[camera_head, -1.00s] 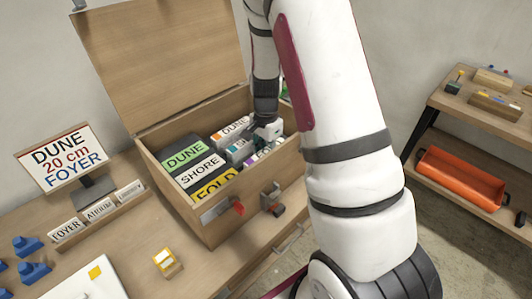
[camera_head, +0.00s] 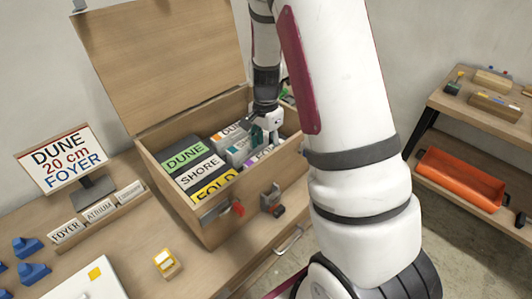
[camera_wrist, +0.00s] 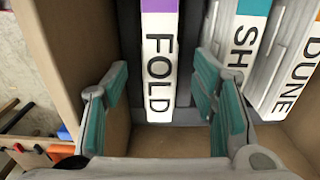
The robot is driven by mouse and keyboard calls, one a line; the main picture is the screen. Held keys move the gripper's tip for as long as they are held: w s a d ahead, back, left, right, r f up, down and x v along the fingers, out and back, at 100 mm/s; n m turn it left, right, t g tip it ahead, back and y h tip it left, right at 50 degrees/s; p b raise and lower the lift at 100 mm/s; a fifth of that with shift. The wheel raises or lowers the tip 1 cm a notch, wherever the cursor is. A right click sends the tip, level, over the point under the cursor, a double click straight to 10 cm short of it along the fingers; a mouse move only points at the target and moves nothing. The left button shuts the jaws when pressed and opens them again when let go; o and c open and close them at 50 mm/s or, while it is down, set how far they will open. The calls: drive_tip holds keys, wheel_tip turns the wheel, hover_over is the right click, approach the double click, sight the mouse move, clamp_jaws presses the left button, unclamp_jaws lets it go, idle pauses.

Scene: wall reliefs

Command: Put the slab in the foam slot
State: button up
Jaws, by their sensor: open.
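The open wooden crate (camera_head: 222,228) holds labelled slabs in dark foam (camera_wrist: 187,135). In its left part stand the green-label DUNE slab (camera_head: 184,155), white-label SHORE slab (camera_head: 199,172) and yellow-label FOLD slab (camera_head: 214,188). In its right part are the orange-top DUNE slab (camera_wrist: 292,60), teal-top SHORE slab (camera_wrist: 244,40) and purple-top FOLD slab (camera_wrist: 159,65). My gripper (camera_wrist: 158,98) is open, with a teal-padded finger to each side of the purple-top FOLD slab in the wrist view; contact cannot be told. The arm partly hides the crate's right end in the head view.
A sign (camera_head: 62,158) reads DUNE, 20 cm, FOYER, in front of the wall. Cards (camera_head: 98,211), blue pieces (camera_head: 33,272) and a small yellow-topped block (camera_head: 167,263) are on the bench. The raised lid (camera_head: 165,60) stands behind the crate. An orange tray (camera_head: 460,179) is on the right shelf.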

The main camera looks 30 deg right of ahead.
drive_tip(key=s+a+r+n+t, duration=0.1)
drive_tip(key=s+a+r+n, duration=0.1)
drive_tip(key=r, duration=0.6)
drive_tip(key=s+a+r+n, duration=0.1)
drive_tip(key=s+a+r, duration=0.15)
drive_tip(key=r, duration=0.45)
drive_tip(key=s+a+r+n+t, duration=0.1)
drive_tip(key=s+a+r+n, duration=0.2)
drive_tip(key=s, duration=0.3)
drive_tip(key=s+a+r+n+t, duration=0.1)
drive_tip(key=s+a+r+n, duration=0.2)
drive_tip(key=s+n, duration=0.2)
drive_tip(key=s+a+r+n+t, duration=0.1)
drive_tip(key=s+a+r+n, duration=0.2)
drive_tip(key=s, duration=0.5)
drive_tip(key=shift+a+r+n, duration=0.25)
drive_tip(key=shift+r+n, duration=0.05)
drive_tip(key=shift+n, duration=0.6)
